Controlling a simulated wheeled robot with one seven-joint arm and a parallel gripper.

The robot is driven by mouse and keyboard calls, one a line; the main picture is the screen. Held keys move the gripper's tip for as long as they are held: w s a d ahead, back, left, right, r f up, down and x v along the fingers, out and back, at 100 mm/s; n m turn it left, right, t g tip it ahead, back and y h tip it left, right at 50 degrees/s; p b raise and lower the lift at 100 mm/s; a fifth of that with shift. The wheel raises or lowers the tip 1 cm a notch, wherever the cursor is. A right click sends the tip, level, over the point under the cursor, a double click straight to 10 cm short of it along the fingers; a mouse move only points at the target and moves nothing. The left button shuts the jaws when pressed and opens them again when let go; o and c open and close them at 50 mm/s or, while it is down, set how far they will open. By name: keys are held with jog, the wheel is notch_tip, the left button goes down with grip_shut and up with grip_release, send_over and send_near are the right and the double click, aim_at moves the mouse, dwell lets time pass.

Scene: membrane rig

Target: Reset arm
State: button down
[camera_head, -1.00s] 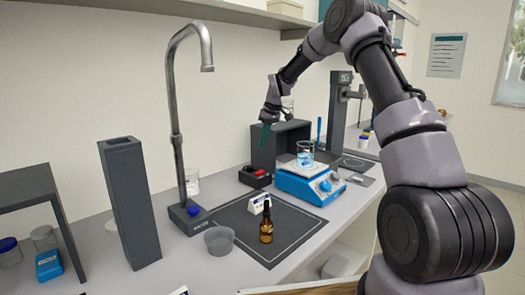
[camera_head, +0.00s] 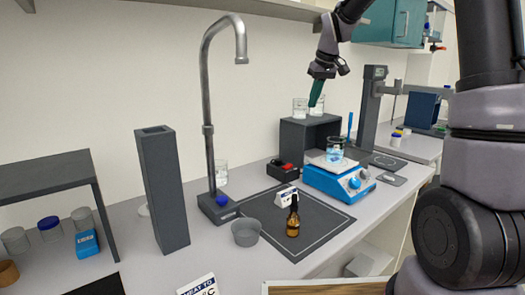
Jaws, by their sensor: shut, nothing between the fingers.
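My gripper (camera_head: 316,93) hangs from my arm in the upper right of the head view, with dark green fingers pointing down. It is shut and empty. It is raised above the counter, in front of or above the dark grey box stand (camera_head: 303,141) that carries glass beakers; the exact gap to them cannot be told. My arm runs up along the right side and partly leaves the top of the picture.
On the counter are a blue stirrer hotplate (camera_head: 338,182) with a beaker (camera_head: 335,150) of blue liquid, an amber dropper bottle (camera_head: 293,217), a grey bowl (camera_head: 246,233), a tall tap (camera_head: 208,130) and a grey column (camera_head: 163,190). A shelf (camera_head: 215,12) runs overhead.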

jog(key=s+d+r+m+t, duration=0.1)
jog(key=s+d+r+m, duration=0.15)
jog(key=s, duration=0.55)
jog(key=s+d+r+m, duration=0.2)
jog(key=s+r, duration=0.2)
jog(key=s, duration=0.3)
jog(key=s+d+m+t, duration=0.1)
jog(key=s+m, duration=0.1)
jog(key=s, duration=0.6)
jog(key=s+d+f+m+t, duration=0.1)
jog(key=s+d+m, duration=0.1)
jog(key=s, duration=0.6)
jog(key=shift+f, duration=0.25)
